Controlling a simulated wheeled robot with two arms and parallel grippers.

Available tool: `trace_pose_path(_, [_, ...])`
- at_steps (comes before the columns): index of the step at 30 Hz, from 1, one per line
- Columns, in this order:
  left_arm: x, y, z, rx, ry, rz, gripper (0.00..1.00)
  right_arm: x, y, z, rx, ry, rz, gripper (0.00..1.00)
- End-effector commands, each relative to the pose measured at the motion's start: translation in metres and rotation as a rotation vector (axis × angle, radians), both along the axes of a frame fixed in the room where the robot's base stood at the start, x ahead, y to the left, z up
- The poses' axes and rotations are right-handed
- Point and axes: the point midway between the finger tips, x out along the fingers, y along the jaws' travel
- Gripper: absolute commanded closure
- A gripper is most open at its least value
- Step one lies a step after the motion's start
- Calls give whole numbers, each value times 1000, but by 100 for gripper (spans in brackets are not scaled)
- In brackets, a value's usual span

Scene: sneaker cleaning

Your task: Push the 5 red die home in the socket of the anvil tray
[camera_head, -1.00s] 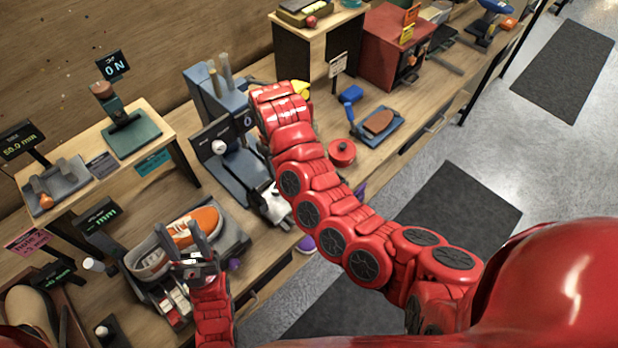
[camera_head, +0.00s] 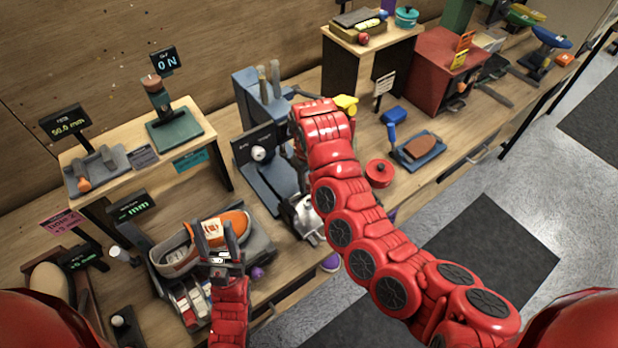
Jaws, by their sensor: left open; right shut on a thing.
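My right arm (camera_head: 350,215) reaches over the bench to a blue-grey press-like machine (camera_head: 262,185). Its gripper is hidden behind its own arm, so I cannot see the fingers or anything they hold. I cannot make out the red 5 die or its socket. A low tray (camera_head: 190,304) with white and red blocks lies under the front of an orange and grey sneaker (camera_head: 178,257). I cannot tell whether it is the anvil tray. My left gripper (camera_head: 217,240) is open, its two grey fingers upright in front of the sneaker.
A round red pot (camera_head: 380,172) and a blue stand with a brown pad (camera_head: 420,148) are right of my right arm. A small raised shelf (camera_head: 196,130) stands at the back left. A red cabinet (camera_head: 440,75) stands further right along the bench.

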Motion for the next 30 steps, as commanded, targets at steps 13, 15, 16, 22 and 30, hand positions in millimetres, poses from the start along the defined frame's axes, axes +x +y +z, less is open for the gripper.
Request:
trace_pose_path(13, [0, 0, -13, 0, 0, 0, 50, 0, 0, -33, 0, -1, -1, 100])
trace_pose_path(15, [0, 0, -12, 0, 0, 0, 50, 0, 0, -33, 0, -1, -1, 100])
trace_pose_path(16, [0, 0, -12, 0, 0, 0, 50, 1, 0, -32, 0, -1, -1, 100])
trace_pose_path(22, [0, 0, -12, 0, 0, 0, 50, 0, 0, -32, 0, -1, -1, 100])
trace_pose_path(30, [0, 0, -11, 0, 0, 0, 50, 0, 0, -32, 0, -1, 0, 100])
